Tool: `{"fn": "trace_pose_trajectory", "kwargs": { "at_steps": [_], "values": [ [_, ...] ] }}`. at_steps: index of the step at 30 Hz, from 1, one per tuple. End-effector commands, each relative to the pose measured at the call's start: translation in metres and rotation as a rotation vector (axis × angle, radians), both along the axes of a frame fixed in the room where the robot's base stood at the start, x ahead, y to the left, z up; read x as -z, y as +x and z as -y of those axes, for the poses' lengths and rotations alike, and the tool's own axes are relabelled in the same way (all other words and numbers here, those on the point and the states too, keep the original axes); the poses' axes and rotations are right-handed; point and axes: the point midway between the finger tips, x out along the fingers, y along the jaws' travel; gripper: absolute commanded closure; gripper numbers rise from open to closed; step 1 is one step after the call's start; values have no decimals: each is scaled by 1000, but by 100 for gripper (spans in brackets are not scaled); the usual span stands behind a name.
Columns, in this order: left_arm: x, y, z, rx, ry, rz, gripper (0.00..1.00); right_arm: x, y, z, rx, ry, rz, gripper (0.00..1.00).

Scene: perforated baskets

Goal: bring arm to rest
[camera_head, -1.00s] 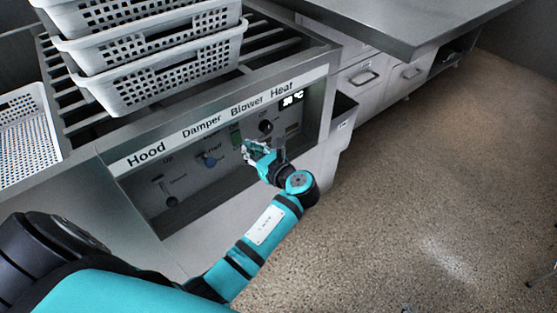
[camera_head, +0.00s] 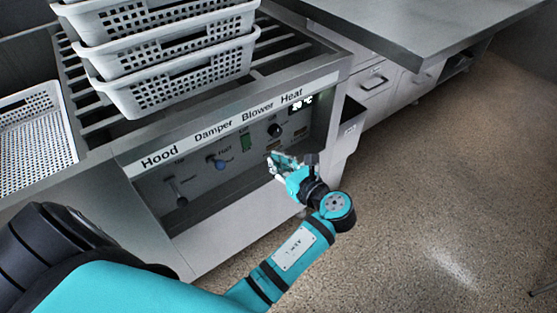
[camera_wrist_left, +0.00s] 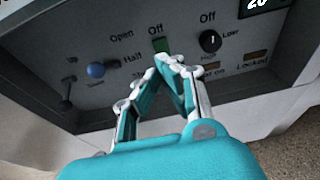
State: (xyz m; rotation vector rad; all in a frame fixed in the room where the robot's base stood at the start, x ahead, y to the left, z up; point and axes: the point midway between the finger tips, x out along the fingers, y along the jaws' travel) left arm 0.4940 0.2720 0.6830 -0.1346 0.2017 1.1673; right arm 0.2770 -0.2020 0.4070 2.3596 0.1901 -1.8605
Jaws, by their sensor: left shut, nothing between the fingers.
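My left gripper (camera_head: 274,160) is in front of the control panel, below the Blower and Heat labels, apart from the panel's knobs as far as the head view shows. Its teal arm reaches in from the lower left. In the left wrist view the gripper (camera_wrist_left: 166,62) has its fingertips together with nothing between them. Behind the tips is the green Blower switch (camera_wrist_left: 159,45), and the black Heat knob (camera_wrist_left: 210,40) is to its right. My right gripper is in neither view.
The panel also has a blue Damper knob (camera_head: 219,165) and a Hood lever (camera_head: 179,194). Stacked white perforated baskets (camera_head: 180,77) stand on the slatted top, another basket (camera_head: 35,140) at left. A steel counter (camera_head: 430,25) is at upper right. The floor at right is clear.

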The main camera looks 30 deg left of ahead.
Motion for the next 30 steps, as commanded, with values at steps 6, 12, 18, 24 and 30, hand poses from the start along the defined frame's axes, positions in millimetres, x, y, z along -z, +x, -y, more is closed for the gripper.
{"fn": "trace_pose_trajectory", "kwargs": {
  "at_steps": [6,12,18,24,30],
  "values": [
    [-4,-4,7,-2,1,-1,100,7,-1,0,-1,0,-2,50],
    [-3,-3,7,-2,1,0,100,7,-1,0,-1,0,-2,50],
    [-3,-3,7,-1,1,0,100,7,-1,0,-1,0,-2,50],
    [24,-9,4,2,-97,42,100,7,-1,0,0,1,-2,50],
    [142,-55,6,-120,-605,269,100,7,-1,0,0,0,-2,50]
  ]
}}
